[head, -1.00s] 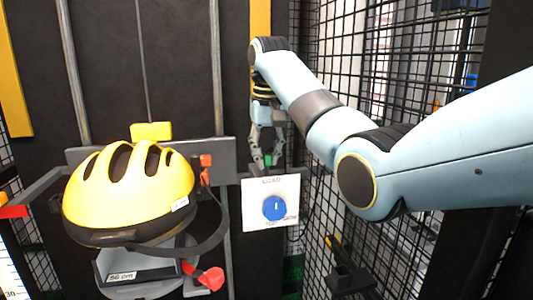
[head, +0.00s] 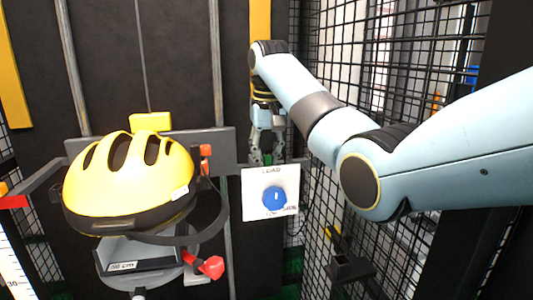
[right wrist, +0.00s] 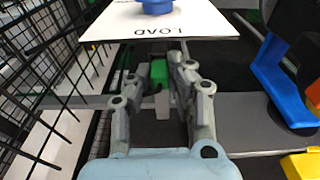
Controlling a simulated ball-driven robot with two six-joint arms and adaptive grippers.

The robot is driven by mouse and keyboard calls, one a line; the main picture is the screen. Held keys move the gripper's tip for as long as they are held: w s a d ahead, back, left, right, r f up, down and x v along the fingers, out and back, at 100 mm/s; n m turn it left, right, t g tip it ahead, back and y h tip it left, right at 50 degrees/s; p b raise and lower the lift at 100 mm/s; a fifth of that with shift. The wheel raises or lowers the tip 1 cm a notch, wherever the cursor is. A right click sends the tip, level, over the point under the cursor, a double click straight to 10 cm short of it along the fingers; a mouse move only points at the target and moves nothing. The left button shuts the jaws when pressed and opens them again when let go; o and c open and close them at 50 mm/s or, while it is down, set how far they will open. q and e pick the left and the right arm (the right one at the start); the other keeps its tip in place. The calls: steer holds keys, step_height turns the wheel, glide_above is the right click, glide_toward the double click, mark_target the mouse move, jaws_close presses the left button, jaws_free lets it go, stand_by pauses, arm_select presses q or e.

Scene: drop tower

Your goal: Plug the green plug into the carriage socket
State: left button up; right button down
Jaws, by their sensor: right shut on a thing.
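My right gripper (head: 266,158) points down in front of the right end of the grey carriage bar (head: 225,150), just above the white dial panel. In the right wrist view its fingers (right wrist: 162,70) are closed around the small green plug (right wrist: 158,73). A pale piece shows just below the plug between the fingers. The carriage's grey plate (right wrist: 255,120) lies beside and behind the fingers. I cannot make out the socket opening, or whether the plug touches it. In the head view the plug is mostly hidden by the fingers. My left gripper is not in view.
A yellow helmet (head: 125,190) sits on a carriage support at left. The white panel (head: 270,210) with a blue dial (head: 274,197) is close below the right gripper. Black wire mesh (head: 400,100) stands close on the right.

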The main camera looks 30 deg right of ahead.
steer(key=shift+f, duration=0.25)
stand_by(0.4)
steer(key=c, duration=1.2)
jaws_free()
